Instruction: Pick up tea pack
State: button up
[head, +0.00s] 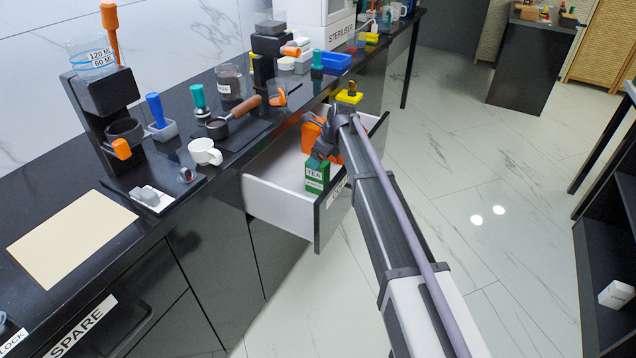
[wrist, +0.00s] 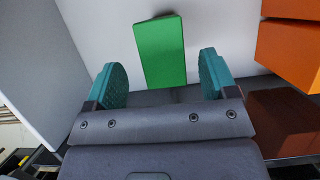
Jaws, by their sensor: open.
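The tea pack (head: 316,177) is a green and white box labelled TEA. It stands in the open drawer (head: 275,200) of the black counter. In the wrist view its green face (wrist: 161,52) lies beyond and between my fingers. My gripper (wrist: 160,80) is open, with one teal finger pad on each side of the pack's near end. I cannot tell whether either pad touches it. In the head view my gripper (head: 322,152) is over the drawer, just above the tea pack, and partly hidden by my arm.
Orange boxes (wrist: 290,48) stand right of the tea pack in the drawer; orange also shows in the head view (head: 312,132). The drawer's white side wall (wrist: 38,60) is at left. A white cup (head: 205,152) and coffee tools stand on the counter above.

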aim_at(318, 176)
jog(key=b+x, duration=0.4)
jog(key=x, duration=0.1)
jog(key=shift+w+f, duration=0.15)
jog(key=shift+d, duration=0.1)
jog(key=c, duration=1)
